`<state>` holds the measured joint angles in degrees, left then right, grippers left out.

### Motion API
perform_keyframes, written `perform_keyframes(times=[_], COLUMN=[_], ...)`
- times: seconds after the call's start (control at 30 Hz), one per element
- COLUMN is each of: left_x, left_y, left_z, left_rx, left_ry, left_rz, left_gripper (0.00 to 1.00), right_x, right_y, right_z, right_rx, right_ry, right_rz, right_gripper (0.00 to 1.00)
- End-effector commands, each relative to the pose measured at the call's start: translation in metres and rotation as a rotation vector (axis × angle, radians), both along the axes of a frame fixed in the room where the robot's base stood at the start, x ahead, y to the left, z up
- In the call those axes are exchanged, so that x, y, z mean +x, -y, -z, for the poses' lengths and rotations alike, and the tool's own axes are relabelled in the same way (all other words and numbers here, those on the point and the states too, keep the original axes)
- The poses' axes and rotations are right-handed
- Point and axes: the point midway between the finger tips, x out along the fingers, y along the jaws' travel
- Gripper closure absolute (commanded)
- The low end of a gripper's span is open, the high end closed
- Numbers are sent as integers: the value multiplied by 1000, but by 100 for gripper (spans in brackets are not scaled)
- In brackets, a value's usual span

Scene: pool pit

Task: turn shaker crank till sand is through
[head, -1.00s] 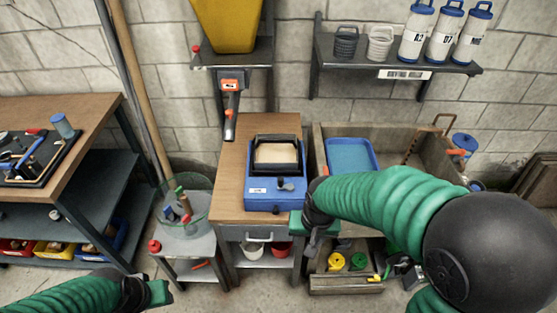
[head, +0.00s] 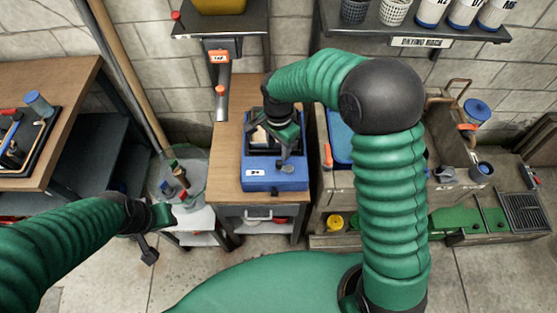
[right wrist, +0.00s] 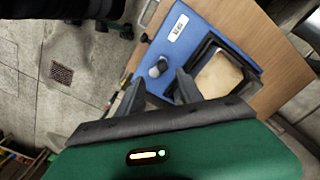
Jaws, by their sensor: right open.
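The blue shaker (head: 262,183) stands on a wooden-topped bench, with a white label on its front. Its black-framed tray (right wrist: 203,53) holds a tan sand surface (right wrist: 218,76), partly hidden by my right arm in the head view. A grey crank knob (right wrist: 158,68) shows on the shaker's blue face in the right wrist view. My right gripper (right wrist: 158,86) is open, its two fingers pointing toward the shaker on either side of the knob's line; I cannot tell whether they touch it. My left gripper (head: 155,232) hangs at lower left, away from the shaker; its jaw state is unclear.
The wooden bench top (head: 228,165) has bare room left of the shaker. A clear bin (head: 165,175) with tools stands left. An orange-handled device (head: 219,70) hangs above.

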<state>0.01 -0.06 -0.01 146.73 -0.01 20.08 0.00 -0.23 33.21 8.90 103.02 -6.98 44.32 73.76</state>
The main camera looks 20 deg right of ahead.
Motion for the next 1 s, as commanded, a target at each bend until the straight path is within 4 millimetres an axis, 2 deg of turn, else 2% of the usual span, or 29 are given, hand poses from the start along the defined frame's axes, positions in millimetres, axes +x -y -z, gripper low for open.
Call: perform_keyframes(times=[0.03, 0.2, 0.4, 0.53, 0.77, 1.0], left_x=[0, 0, 1, 0, 0, 0], left_y=[0, 0, 0, 0, 0, 0], left_z=[-1, -4, -5, -6, -5, -5], left_rx=[0, 0, 0, 0, 0, 0], left_ry=[0, 0, 1, 1, 0, 0], left_rz=[0, 0, 1, 0, 0, 0], left_gripper=[64, 64, 64, 64, 64, 64], right_x=[0, 0, -1, 0, 1, 0], right_y=[1, 1, 1, 1, 1, 1], right_z=[15, 59, 91, 99, 100, 99], right_rx=[0, 0, 0, 0, 0, 0], right_ry=[-7, -6, 0, 1, 1, 2], right_rz=[1, 2, 0, 0, 0, 0], right_gripper=[57, 57, 57, 57, 58, 90])
